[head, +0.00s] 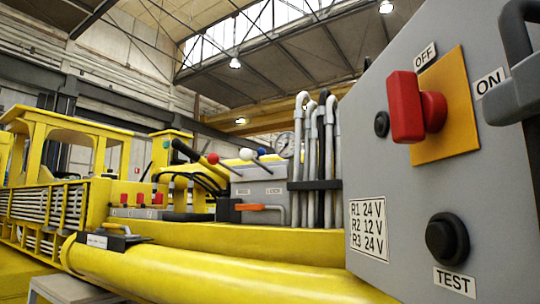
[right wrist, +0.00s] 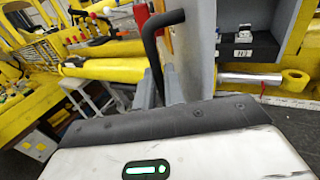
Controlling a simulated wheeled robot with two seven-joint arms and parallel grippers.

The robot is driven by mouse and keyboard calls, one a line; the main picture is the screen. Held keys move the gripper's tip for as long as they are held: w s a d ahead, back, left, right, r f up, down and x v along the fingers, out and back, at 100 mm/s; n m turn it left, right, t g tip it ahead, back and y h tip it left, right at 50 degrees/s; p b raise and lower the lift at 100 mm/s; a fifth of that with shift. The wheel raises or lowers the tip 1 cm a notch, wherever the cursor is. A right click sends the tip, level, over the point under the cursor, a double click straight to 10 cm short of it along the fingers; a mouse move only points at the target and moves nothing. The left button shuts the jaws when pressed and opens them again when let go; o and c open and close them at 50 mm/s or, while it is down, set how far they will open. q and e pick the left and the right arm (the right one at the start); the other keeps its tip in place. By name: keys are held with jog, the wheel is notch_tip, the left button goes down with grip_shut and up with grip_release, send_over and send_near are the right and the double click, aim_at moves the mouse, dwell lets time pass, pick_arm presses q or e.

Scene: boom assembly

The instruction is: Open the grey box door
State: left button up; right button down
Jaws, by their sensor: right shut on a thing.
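The grey box door (head: 390,180) fills the right of the head view, with a red switch (head: 408,108) on a yellow plate and a black test button (head: 447,238). A black bent handle (head: 515,30) is at its far right, partly cut off. My right gripper (head: 515,92) is shut on this handle. The right wrist view shows the handle (right wrist: 152,45) rising from between the fingers (right wrist: 160,85). There the door (right wrist: 203,45) stands edge-on, and a grey box interior (right wrist: 290,22) with a black device shows to its right, so the door looks open. My left gripper is out of view.
A long yellow boom (head: 210,275) runs low across the middle of the head view. Behind it are grey hoses (head: 302,150), levers with coloured knobs (head: 247,154) and a pressure gauge (head: 284,144). In the right wrist view a metal rod (right wrist: 250,79) lies beyond the door.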

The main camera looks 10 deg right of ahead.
jog(key=shift+a, duration=0.2)
dwell(0.3)
jog(key=c, duration=1.5)
grip_release()
jog(key=shift+w, duration=0.25)
jog(key=shift+s+d, duration=0.1)
